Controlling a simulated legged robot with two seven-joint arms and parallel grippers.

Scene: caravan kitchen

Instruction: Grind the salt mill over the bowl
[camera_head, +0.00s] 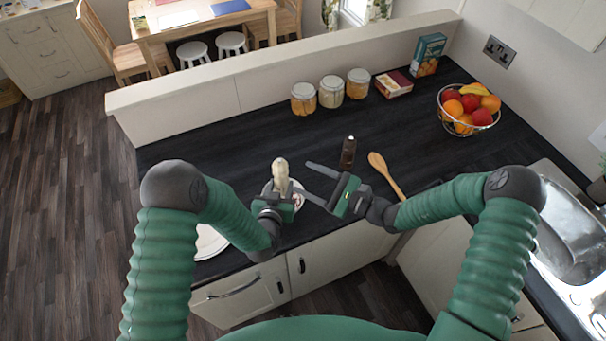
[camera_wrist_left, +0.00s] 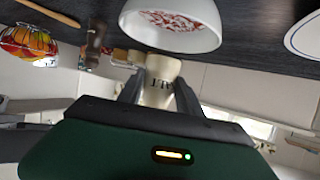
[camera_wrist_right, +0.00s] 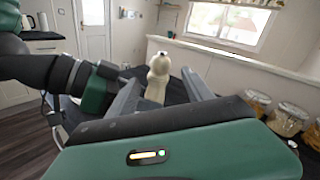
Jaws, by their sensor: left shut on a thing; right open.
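The cream salt mill (camera_head: 281,173) stands roughly upright in my left gripper (camera_head: 277,196), which is shut on it. Part of its lettering shows between the fingers in the left wrist view (camera_wrist_left: 160,82). The white bowl (camera_wrist_left: 172,38), with red and white inside it, sits on the worktop near the mill; in the head view it is mostly hidden behind my left gripper and the mill. My right gripper (camera_head: 312,181) is open and empty, just right of the mill. In the right wrist view the mill's knobbed upper part (camera_wrist_right: 158,72) shows between and beyond the open fingers.
A dark mill (camera_head: 348,152) and a wooden spoon (camera_head: 386,172) are on the worktop near my right gripper. A white plate (camera_head: 208,243) lies by the front edge at left. Jars (camera_head: 331,92), boxes and a fruit basket (camera_head: 467,109) stand further back.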

